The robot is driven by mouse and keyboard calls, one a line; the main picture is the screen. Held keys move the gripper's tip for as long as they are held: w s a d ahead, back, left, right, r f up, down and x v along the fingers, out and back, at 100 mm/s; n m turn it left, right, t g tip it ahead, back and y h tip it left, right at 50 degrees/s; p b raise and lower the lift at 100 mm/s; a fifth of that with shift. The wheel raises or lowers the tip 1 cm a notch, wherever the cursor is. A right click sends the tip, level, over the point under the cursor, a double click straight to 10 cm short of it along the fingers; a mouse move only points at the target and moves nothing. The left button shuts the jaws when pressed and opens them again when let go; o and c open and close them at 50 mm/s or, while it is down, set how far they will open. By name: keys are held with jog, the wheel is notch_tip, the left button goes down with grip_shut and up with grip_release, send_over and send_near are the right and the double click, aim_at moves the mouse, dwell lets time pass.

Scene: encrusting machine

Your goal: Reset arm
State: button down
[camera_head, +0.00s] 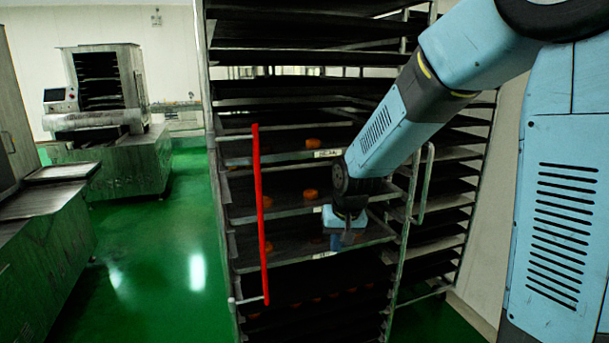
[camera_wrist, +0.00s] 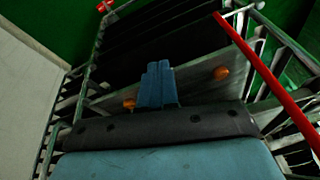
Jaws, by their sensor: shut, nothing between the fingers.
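My gripper (camera_head: 335,240) is at the end of my blue arm, which reaches from the right to the front of a tall tray rack (camera_head: 222,200). In the wrist view my gripper (camera_wrist: 158,70) has its blue fingers together with nothing between them. It points at a dark tray level of the rack. An orange round piece (camera_head: 310,194) sits on a tray, and another (camera_head: 312,144) sits on the tray above. In the wrist view, one orange piece (camera_wrist: 221,73) is right of the fingers and one (camera_wrist: 129,104) is left of them, partly hidden.
A red bar (camera_head: 260,210) stands upright at the rack's front; it crosses the right side of the wrist view (camera_wrist: 265,75). A machine with a small screen (camera_head: 60,97) stands back left. A grey counter (camera_head: 45,225) is at left. Green floor (camera_head: 170,260) lies open between.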

jog(key=s+d+r+t, duration=0.1)
jog(key=s+d+r, duration=0.6)
jog(key=s, duration=0.4)
jog(key=s+d+r+m+t+h, duration=0.1)
jog(key=s+d+r, duration=0.7)
jog(key=s, duration=0.3)
jog(key=shift+s+d+r, duration=0.2)
jog(key=shift+d+r, duration=0.05)
jog(key=shift+r, duration=0.3)
